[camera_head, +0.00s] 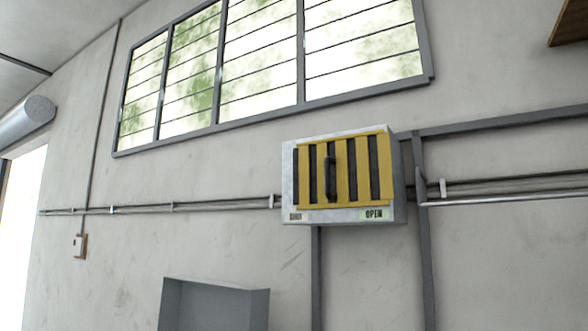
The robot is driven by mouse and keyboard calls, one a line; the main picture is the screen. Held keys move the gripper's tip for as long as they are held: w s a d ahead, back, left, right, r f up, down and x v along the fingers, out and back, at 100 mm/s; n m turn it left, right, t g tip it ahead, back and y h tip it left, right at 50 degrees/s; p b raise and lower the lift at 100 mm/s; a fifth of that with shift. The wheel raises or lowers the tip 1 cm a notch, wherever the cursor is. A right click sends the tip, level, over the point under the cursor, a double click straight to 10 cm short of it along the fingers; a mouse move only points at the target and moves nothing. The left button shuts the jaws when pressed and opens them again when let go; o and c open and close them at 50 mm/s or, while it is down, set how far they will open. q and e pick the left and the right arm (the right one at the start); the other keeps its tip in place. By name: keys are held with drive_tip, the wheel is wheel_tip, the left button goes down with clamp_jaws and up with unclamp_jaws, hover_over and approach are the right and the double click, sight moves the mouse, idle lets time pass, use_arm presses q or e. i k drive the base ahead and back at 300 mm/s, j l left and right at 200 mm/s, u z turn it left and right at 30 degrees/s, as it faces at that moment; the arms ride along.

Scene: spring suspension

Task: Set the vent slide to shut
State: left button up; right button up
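The vent box (398,190) is a grey metal box mounted on the wall, right of centre in the head view. Its front carries a yellow slatted slide (341,172) with dark gaps showing between the yellow bars. A pale label (297,217) at the lower left seems to read SHUT. A green label (374,214) at the lower right reads OPEN. Neither of my grippers shows in this view.
Pipes (200,207) run along the wall on both sides of the box. Grey posts (424,260) stand below and right of it. A grey open-topped bin or cabinet (215,305) is below left. A barred window (270,60) is above. A bright doorway (22,235) is at far left.

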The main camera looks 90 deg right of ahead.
sight(335, 169)
drive_tip(key=z, duration=3)
